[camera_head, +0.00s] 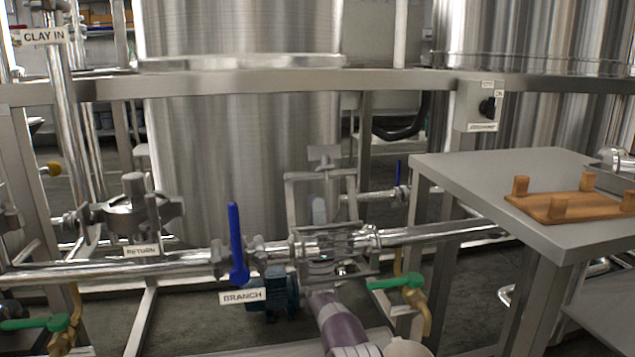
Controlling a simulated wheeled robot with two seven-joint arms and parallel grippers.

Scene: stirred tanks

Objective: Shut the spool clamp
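A shiny horizontal pipe line (440,233) crosses the middle of the view. A short spool section with bars around it (335,243) sits in this line, just right of the blue upright lever (236,240). A clamp-like fitting (371,236) shows at its right end; whether it is open or shut is too small to tell. My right arm, with a mauve band, rises from the bottom centre. My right gripper (335,268) is at the spool's underside, mixed with metal parts, so its fingers cannot be made out clearly. My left gripper is not in view.
A grey table (480,180) stands right, with a wooden pegged rack (565,206) on it. Green-handled valves (395,283) and a blue motor (283,292) sit close to my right arm. Large steel tanks (235,160) stand behind. A switch box (480,106) hangs on the beam.

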